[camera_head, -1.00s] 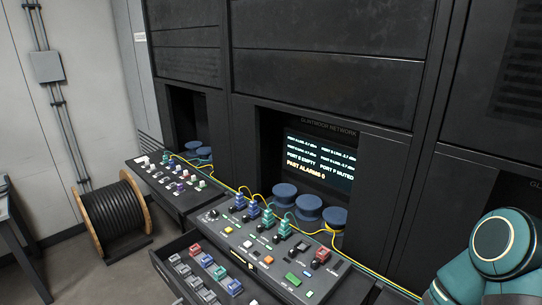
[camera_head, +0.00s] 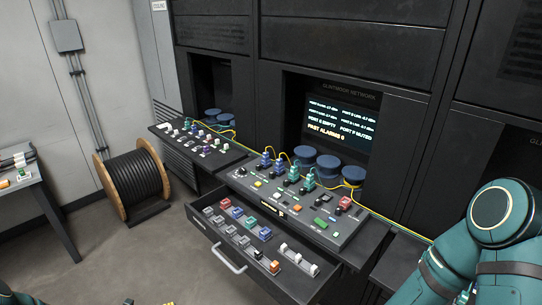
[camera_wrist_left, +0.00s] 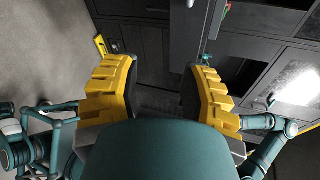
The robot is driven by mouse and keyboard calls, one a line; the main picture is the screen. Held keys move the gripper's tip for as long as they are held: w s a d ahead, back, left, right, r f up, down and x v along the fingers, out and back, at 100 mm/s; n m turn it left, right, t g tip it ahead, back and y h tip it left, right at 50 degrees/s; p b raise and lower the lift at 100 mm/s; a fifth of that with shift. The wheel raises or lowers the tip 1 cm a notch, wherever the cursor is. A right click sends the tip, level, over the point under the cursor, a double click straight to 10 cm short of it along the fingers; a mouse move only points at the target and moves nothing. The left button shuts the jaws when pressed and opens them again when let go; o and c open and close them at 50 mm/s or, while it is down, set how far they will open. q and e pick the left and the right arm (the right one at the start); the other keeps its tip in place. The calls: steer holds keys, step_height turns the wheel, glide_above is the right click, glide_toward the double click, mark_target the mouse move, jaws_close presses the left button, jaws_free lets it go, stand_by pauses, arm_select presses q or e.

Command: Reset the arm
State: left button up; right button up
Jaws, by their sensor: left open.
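My left gripper (camera_wrist_left: 160,78) shows in the left wrist view with its two yellow, ribbed fingers spread wide and nothing between them. Dark cabinet fronts and grey floor lie beyond it. In the head view my right arm (camera_head: 480,245), teal with a pale ring at the joint, bends in at the lower right. Its gripper is out of the picture. Small teal and yellow bits show at the bottom edge of the head view, too cut off to identify.
An open drawer (camera_head: 232,258) with several coloured connectors juts out below the sloped control panel (camera_head: 322,232). A second panel (camera_head: 200,150) stands to its left. A cable drum (camera_head: 137,184) and a side table (camera_head: 45,205) stand at left. Grey floor (camera_head: 130,258) between them is clear.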

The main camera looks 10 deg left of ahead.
arm_select(q)
steer(key=s+d+f+n+g+y+b, duration=0.2)
steer(key=s+d+n+g+y+b, duration=0.1)
steer(key=d+n, duration=0.9)
steer(key=s+d+f+n+g+y+b, duration=0.1)
steer(key=s+d+n+g+y+b, duration=0.3)
steer(key=d+n, duration=0.8)
steer(key=n, duration=0.7)
steer(key=shift+s+f, duration=0.2)
steer(key=shift+f, duration=0.15)
arm_select(e)
step_height(320, 180, down, 8)
steer(key=shift+f, duration=0.25)
arm_select(q)
steer(key=shift+d+f+n, duration=0.1)
steer(key=shift+f+n, duration=0.1)
steer(key=shift+n, duration=0.1)
arm_select(e)
steer(key=shift+w+f, duration=0.1)
steer(key=shift+f, duration=0.05)
